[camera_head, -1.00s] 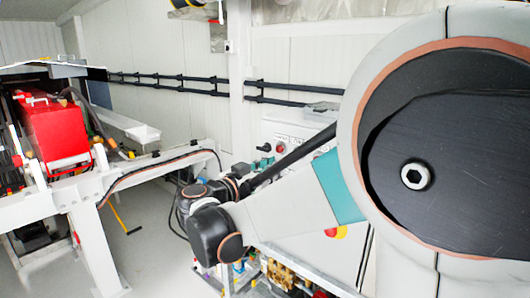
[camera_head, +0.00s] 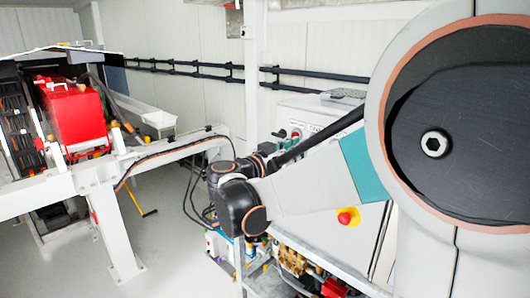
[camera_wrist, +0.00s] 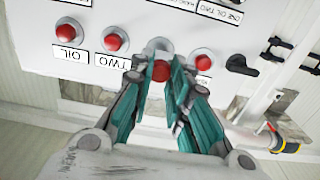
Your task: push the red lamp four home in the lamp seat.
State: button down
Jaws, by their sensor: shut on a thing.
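My gripper (camera_wrist: 160,82) shows in the wrist view with its teal fingers shut on a red lamp (camera_wrist: 161,71). The fingers stand on both sides of this lamp, and its lower part is hidden between them. A grey ring, the lamp seat (camera_wrist: 158,45), shows on the white panel just beyond the lamp. The lamp overlaps the seat's lower edge in the picture; I cannot tell how deep it sits. In the head view my arm hides most of the panel, and the held lamp cannot be made out.
Other red lamps sit in the panel: two at left (camera_wrist: 68,34) (camera_wrist: 115,40) and one close at right (camera_wrist: 203,62). A black switch (camera_wrist: 241,66) is further right. In the head view a red-and-yellow stop button (camera_head: 347,217) and a red box (camera_head: 73,115) show.

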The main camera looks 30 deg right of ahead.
jog(key=shift+x, duration=1.05)
jog(key=shift+b+x, duration=0.35)
jog(key=shift+x, duration=1.4)
dwell(1.1)
jog(key=c, duration=1.4)
grip_release()
jog(key=shift+c, duration=0.2)
jog(key=v, duration=1.2)
